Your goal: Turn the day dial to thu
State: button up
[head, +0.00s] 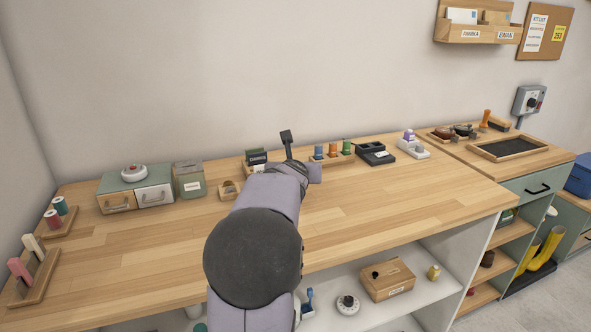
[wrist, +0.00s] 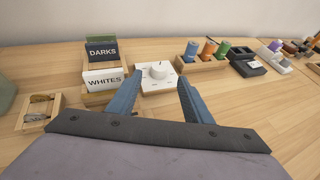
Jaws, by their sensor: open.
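A white dial with a round raised knob (wrist: 158,71) sits on a white square base (wrist: 158,88) on the bench, beside the DARKS and WHITES signs. Its markings are too small to read, so I cannot tell which day it points to. My gripper (wrist: 161,80) is open and empty. In the wrist view its two blue-grey fingers frame the dial, left and right; I cannot tell how far above or short of it they are. In the head view my gripper (head: 287,140) is over the back of the bench, and my arm hides the dial.
Left of the dial are the DARKS sign (wrist: 102,50), the WHITES sign (wrist: 103,79) and a small wooden tray (wrist: 38,112). Right are a rack of coloured spools (wrist: 205,64) and a black tray (head: 375,154). The bench front is clear.

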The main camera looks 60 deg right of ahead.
jog(key=shift+w, duration=0.15)
jog(key=shift+p+x, duration=0.45)
jog(key=shift+x, duration=3.1)
jog(key=c, duration=1.1)
jog(key=shift+o, duration=0.2)
jog(key=shift+r, duration=0.15)
